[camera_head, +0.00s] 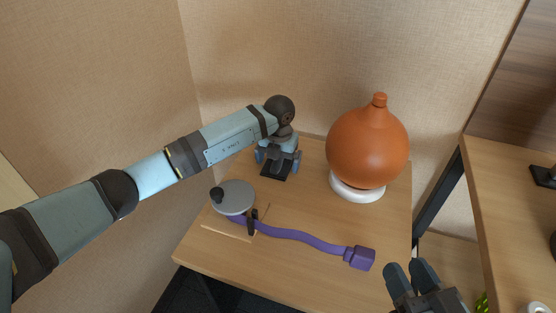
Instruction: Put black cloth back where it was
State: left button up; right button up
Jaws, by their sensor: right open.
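My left gripper (278,162) reaches over the back of the small wooden table and points down near the wall. A small flat black patch (274,173) shows at its fingers; it may be the black cloth, but I cannot tell cloth from gripper part here. Whether the fingers hold it is not clear. My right gripper (412,272) is open and empty at the bottom right, near the table's right front corner. No other clearly cloth-like black thing shows.
An orange gourd-shaped vase (368,148) stands on a white round base (357,188). A grey disc (234,197) with a black knob and a purple strap (300,236) lie in front. A second table (510,215) stands at right, past a gap.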

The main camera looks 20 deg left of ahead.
pick_arm(q)
notch_tip(320, 180, up, 12)
jog(key=p, duration=0.4)
jog(key=shift+r, duration=0.15)
pick_arm(e)
notch_tip(320, 180, up, 6)
jog(key=t, duration=0.2)
jog(key=shift+s+d+r+m+t, duration=0.2)
jog(key=shift+d+m+t, duration=0.1)
jog(key=shift+t, duration=0.1)
pick_arm(q)
jog(key=shift+d, duration=0.1)
